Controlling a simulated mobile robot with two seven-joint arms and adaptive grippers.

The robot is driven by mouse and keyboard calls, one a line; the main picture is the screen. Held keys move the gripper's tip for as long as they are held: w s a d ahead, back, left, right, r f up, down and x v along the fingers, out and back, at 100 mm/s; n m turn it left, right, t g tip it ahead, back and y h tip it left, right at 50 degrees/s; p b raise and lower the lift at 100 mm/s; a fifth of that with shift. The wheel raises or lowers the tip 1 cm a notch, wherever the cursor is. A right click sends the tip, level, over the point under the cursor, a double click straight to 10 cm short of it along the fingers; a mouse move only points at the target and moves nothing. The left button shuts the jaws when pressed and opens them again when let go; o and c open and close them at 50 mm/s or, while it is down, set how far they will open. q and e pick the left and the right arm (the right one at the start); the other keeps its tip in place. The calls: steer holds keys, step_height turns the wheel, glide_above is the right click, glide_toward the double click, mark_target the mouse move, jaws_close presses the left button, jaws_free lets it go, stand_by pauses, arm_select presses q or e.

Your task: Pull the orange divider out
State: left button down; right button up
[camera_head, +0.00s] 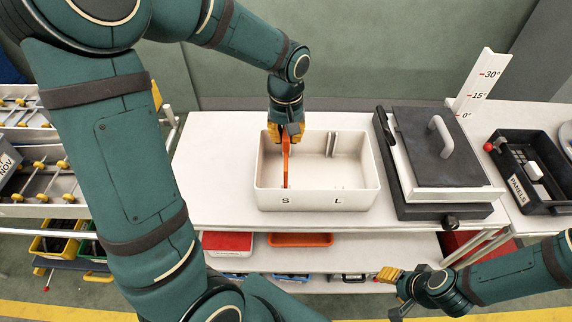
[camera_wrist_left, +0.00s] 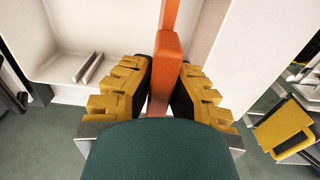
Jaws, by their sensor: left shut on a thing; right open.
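The orange divider (camera_head: 286,160) stands in the white bin (camera_head: 262,185), at its left side above the letter S. In the left wrist view the divider (camera_wrist_left: 168,60) runs between the yellow fingers. My left gripper (camera_head: 285,135) is over the bin's back left part and is shut on the divider's upper end; the fingers hide part of it. It also shows in the left wrist view (camera_wrist_left: 167,80). My right gripper (camera_head: 390,284) is open and empty, low at the right, in front of the table and away from the bin.
The bin has a grey slot piece (camera_head: 331,145) on its back wall near L. A press with a dark lid (camera_head: 437,150) stands right of the bin, and a black panels tray (camera_head: 530,170) is further right. The white table (camera_head: 215,190) is clear left of the bin.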

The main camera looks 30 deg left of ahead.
arm_select(q)
steer(key=shift+r+p, duration=1.25)
steer(key=shift+r, duration=0.5)
steer(key=shift+r+p, duration=0.9)
steer(key=shift+r, duration=0.25)
steer(key=shift+r+p, duration=1.2)
steer(key=shift+r, duration=0.3)
steer(key=shift+f, duration=0.1)
